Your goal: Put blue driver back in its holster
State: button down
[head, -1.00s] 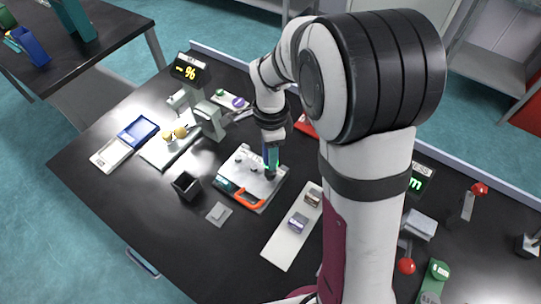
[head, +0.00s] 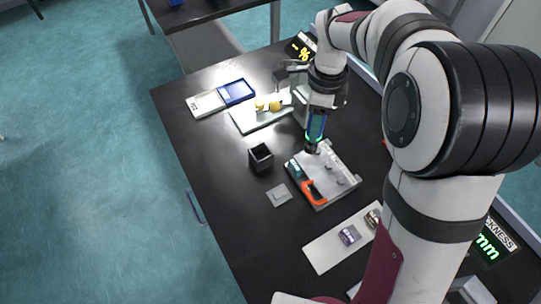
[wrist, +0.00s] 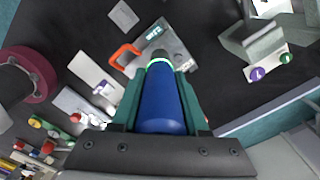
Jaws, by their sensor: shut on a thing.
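My gripper (head: 316,127) is shut on the blue driver (wrist: 162,100), which fills the middle of the wrist view. A pale ring shows near the driver's dark lower end. In the head view the driver (head: 316,124) points down, with its tip in front of the back left part of a grey plate (head: 334,187). I cannot tell whether the tip touches the plate. A black, square, open-topped box (head: 261,158), which looks like the holster, stands left of the plate. It looks empty and is apart from the driver.
The plate carries an orange handle (head: 314,192) and small knobs. A small grey square (head: 278,195) lies in front of the box. A white board (head: 328,249) lies at the front; a balance-like tray (head: 262,118) with yellow pieces stands behind. Bare black table surrounds the box.

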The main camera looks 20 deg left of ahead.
jog(key=shift+a+f, duration=1.8)
jog(key=shift+a, duration=0.3)
jog(key=shift+a+f, duration=1.8)
jog(key=shift+a, duration=0.35)
jog(key=shift+a+f, duration=1.8)
jog(key=shift+a, duration=0.3)
jog(key=shift+c, duration=2.2)
grip_release()
jog(key=shift+f, duration=0.15)
